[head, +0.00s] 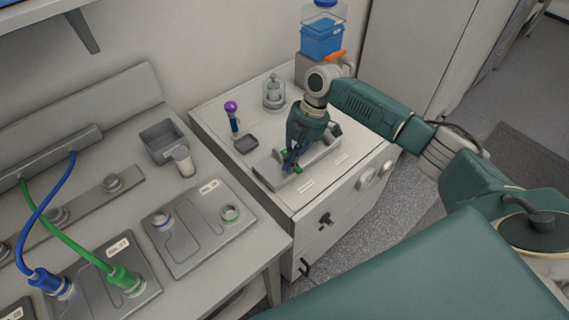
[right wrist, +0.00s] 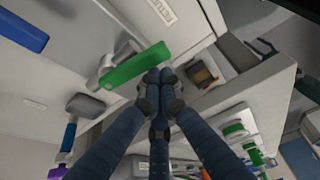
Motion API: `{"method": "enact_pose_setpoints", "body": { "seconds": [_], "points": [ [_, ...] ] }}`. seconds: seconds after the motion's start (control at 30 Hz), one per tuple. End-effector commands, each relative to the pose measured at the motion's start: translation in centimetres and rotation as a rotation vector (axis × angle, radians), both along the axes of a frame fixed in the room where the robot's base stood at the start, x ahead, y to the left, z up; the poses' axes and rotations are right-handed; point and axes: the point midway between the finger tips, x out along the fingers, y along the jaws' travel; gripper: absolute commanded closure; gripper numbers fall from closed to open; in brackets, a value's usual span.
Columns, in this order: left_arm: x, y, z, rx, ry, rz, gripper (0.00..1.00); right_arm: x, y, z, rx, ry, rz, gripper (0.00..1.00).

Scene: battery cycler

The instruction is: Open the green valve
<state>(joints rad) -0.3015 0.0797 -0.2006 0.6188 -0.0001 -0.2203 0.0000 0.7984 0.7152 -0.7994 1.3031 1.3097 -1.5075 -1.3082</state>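The green valve shows in the right wrist view as a long green handle (right wrist: 136,67) on a grey metal body (right wrist: 106,70). In the head view only a small green part (head: 298,169) shows beside my gripper, on the cabinet top; the rest is hidden. My right gripper (right wrist: 159,76) has its fingertips together, close to the right end of the green handle. Nothing shows between the fingertips, and I cannot tell whether they touch the handle. In the head view, the right gripper (head: 291,166) points down over the cabinet. My left gripper is not in view.
A blue handle (right wrist: 22,32) lies left of the green one. The left bench holds a plate with ports (head: 196,238) and blue and green cables (head: 75,240).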

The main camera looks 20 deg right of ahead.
Motion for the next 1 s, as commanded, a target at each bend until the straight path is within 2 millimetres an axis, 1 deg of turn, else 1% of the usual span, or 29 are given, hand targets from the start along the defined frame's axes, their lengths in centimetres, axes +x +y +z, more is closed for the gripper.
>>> {"method": "enact_pose_setpoints", "body": {
  "seconds": [0.2,0.43,0.9,1.0],
  "points": [
    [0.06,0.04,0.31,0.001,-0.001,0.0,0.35,-0.16,-0.73,0.01,-0.002,0.002,-0.002,1.0],
    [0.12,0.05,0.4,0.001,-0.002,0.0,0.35,-0.15,-1.01,-0.02,-0.002,0.001,-0.003,1.0],
    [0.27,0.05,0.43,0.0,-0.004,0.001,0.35,-0.12,-1.01,-0.01,-0.002,0.0,-0.003,1.0],
    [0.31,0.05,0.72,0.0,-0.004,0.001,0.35,-0.18,-0.66,0.09,-0.001,0.001,-0.002,1.0]
  ]
}}
